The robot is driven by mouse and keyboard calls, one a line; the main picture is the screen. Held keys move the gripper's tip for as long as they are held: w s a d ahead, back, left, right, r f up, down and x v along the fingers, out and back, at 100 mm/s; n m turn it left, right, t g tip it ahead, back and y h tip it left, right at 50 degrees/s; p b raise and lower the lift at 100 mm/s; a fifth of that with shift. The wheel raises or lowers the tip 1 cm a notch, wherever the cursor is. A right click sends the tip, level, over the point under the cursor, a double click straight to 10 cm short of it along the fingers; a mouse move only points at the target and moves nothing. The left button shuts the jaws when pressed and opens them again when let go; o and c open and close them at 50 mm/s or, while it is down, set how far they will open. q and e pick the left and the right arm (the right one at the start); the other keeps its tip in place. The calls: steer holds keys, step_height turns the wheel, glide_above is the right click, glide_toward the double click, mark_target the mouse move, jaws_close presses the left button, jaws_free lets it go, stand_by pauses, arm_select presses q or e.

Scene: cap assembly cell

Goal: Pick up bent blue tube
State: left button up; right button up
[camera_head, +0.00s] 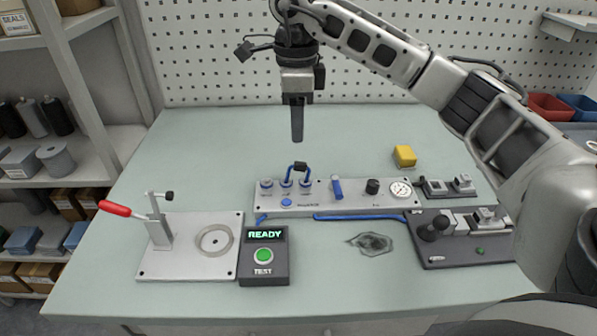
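A bent blue tube (287,174) arches up from the ports of the grey panel block (330,203), with a black piece (300,167) at its top. A longer blue tube (362,217) runs along the block's front edge, and a short blue end (262,218) shows at its left front corner. My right gripper (297,138) points straight down above and behind the bent tube, apart from it. Its fingers are seen edge-on as one dark shape, so their gap is hidden. Nothing hangs from them. My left gripper is not in view.
A metal plate with a red-handled clamp (160,220) and a READY/TEST box (264,256) stand at front left. A yellow block (405,156) lies behind the panel. A dark fixture (460,238) is at right. The table's back left is clear before the pegboard (210,60).

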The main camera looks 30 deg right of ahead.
mark_target(299, 163)
step_height(299, 163, down, 3)
steer(key=shift+f, duration=0.1)
steer(key=shift+s+d+f+p, duration=0.1)
steer(key=shift+f+p, duration=0.25)
steer(key=shift+f, duration=0.95)
steer(key=shift+s+d+f+p, duration=0.1)
steer(key=shift+f+p, duration=0.2)
steer(key=shift+f, duration=1)
jaws_close()
